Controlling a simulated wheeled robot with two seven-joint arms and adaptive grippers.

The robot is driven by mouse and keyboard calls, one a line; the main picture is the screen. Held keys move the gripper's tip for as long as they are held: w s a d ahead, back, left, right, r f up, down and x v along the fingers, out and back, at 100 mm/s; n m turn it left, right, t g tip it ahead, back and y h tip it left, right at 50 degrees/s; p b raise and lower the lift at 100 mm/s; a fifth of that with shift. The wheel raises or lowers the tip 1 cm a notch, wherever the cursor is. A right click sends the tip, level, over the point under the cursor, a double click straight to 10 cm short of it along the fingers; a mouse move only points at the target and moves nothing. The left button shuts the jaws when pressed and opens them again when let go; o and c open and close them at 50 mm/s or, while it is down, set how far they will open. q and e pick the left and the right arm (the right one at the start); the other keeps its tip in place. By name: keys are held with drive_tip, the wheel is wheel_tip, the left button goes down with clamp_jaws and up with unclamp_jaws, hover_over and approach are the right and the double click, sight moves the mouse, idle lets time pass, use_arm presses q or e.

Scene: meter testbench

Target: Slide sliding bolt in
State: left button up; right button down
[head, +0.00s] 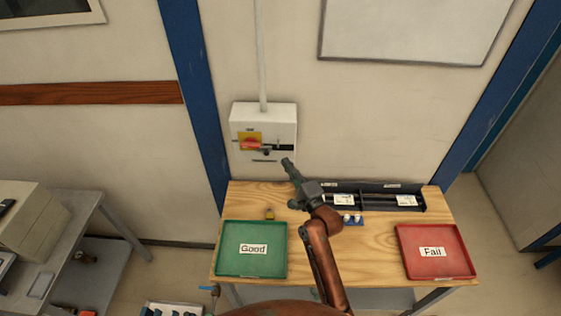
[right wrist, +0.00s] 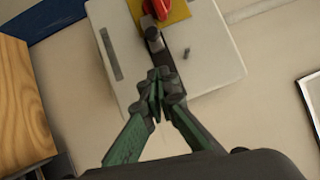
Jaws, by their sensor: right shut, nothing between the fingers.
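A white switch box (head: 280,116) hangs on the wall, and its face shows in the right wrist view (right wrist: 209,72). It carries a red rotary handle (head: 250,144) on a yellow plate. The dark sliding bolt (head: 284,147) lies horizontally just right of the handle; it also shows in the right wrist view (right wrist: 155,43). My right gripper (head: 287,162) is shut and empty, just below the bolt's right part in the head view. In the right wrist view its fingertips (right wrist: 160,80) overlap the bolt's near end; I cannot tell if they touch. My left gripper is not in view.
A wooden table (head: 375,237) stands below the box. It bears a green "Good" tray (head: 252,270), a red "Fail" tray (head: 436,270) and a dark meter rack (head: 418,190) against the wall. The space in front of the box is otherwise clear.

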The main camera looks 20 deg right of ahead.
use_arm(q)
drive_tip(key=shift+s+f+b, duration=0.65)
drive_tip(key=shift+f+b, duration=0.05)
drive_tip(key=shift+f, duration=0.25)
use_arm(e)
drive_tip(key=r+v, duration=0.1)
drive_tip(key=v, duration=0.8)
drive_tip(key=shift+s+f, duration=0.15)
drive_tip(key=shift+f, duration=0.35)
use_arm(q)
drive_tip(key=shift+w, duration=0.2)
use_arm(e)
drive_tip(key=shift+a, duration=0.15)
